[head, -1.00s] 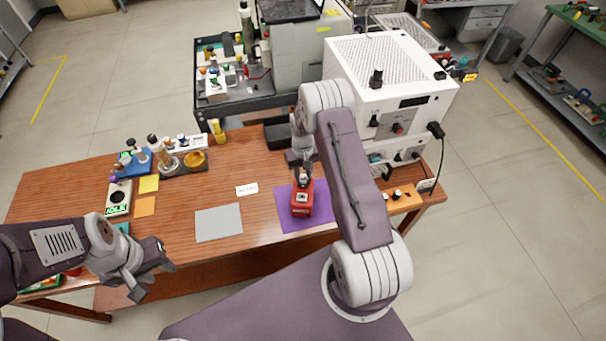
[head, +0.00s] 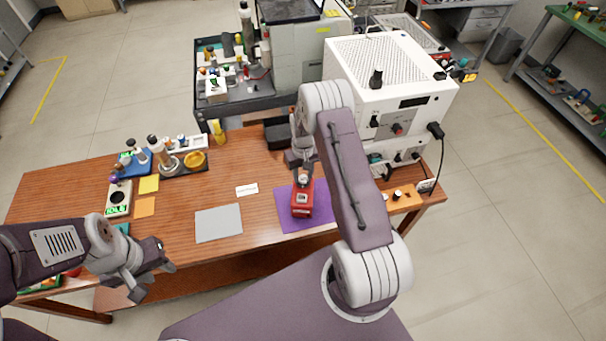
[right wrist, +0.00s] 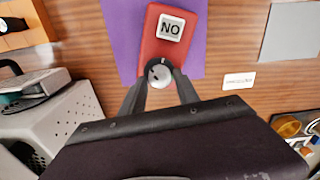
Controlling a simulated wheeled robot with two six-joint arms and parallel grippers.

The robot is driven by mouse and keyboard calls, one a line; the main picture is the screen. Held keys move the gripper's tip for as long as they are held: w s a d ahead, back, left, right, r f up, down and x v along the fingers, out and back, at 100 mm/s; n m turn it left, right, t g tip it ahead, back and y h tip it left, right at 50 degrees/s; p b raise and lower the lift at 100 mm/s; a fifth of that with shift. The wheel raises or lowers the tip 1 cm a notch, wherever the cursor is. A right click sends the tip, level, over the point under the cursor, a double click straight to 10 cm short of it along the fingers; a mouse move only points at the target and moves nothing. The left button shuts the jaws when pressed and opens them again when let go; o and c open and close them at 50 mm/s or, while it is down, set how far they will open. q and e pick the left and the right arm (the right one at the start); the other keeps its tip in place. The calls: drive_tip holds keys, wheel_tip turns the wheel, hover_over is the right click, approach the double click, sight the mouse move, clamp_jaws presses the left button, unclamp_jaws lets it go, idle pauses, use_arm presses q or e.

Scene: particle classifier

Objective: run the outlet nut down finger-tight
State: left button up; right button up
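A red device (head: 302,205) lies on the purple mat (head: 283,213) on the wooden bench. It also shows in the right wrist view (right wrist: 153,47), with a white label reading "NO". A round silver nut-like part (right wrist: 160,75) sits at the device's end, in a dark ring. My right gripper (right wrist: 161,71) is at this part, with one finger on each side. Whether the fingers press on it is unclear. My left gripper (head: 153,280) is open and empty off the bench's front edge at left.
A white instrument box (head: 390,90) stands behind and right of the mat. A grey mat (head: 218,223) and a small white label card (head: 247,190) lie to the left. The bench middle is clear.

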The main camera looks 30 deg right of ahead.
sight(303, 176)
drive_tip(key=shift+o, duration=0.5)
drive_tip(key=shift+r, duration=0.4)
wheel_tip(303, 176, up, 8)
drive_tip(key=b, duration=0.1)
drive_tip(key=shift+r+b, duration=0.15)
drive_tip(key=shift+b, duration=0.2)
drive_tip(key=shift+s, duration=0.1)
